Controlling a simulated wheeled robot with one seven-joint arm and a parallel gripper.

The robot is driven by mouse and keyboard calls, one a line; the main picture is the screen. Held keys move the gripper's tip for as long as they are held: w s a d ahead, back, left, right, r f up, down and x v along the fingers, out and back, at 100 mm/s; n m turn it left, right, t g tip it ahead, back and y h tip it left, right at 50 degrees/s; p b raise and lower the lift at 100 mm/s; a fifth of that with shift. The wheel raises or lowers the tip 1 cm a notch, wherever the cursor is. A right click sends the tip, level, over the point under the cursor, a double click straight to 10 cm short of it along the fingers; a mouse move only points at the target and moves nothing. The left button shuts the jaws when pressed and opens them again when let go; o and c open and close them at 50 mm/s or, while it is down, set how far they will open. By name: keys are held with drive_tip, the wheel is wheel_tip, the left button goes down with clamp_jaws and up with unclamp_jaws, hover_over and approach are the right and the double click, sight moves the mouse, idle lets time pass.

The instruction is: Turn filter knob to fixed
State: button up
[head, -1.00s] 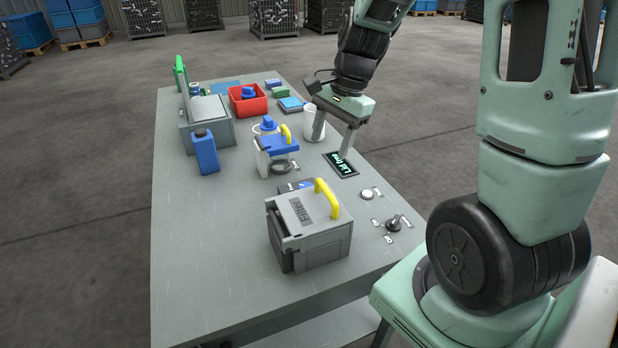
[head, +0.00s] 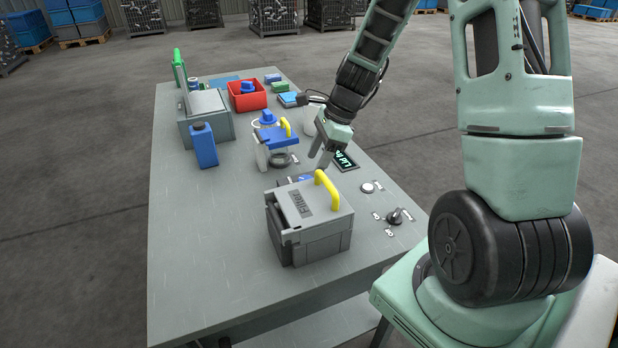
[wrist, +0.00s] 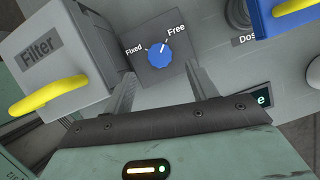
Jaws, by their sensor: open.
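The filter knob (wrist: 159,54) is a round blue dial on a dark square plate, with the labels "Fixed" on its left and "Free" on its upper right in the wrist view. Its white mark points toward "Free". In the head view it is mostly hidden behind the grey filter box (head: 312,228), which has a yellow handle. My gripper (wrist: 157,82) is open, its two fingers apart on either side below the knob in the wrist view, not holding it. In the head view my gripper (head: 322,160) hangs above the table just behind the filter box.
The filter box's yellow handle (wrist: 48,96) stands close left of my gripper. A blue-lidded unit with a yellow handle (head: 287,127) stands behind. A display (head: 345,160), a white button (head: 367,187) and a black knob (head: 396,215) lie to the right. The table's front left is clear.

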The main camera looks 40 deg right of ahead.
drive_tip(key=x, duration=0.5)
drive_tip(key=shift+w+a+f+b, duration=0.1)
drive_tip(key=shift+a+f+b, duration=0.05)
drive_tip(key=shift+f+b, duration=0.2)
drive_tip(key=c, duration=1)
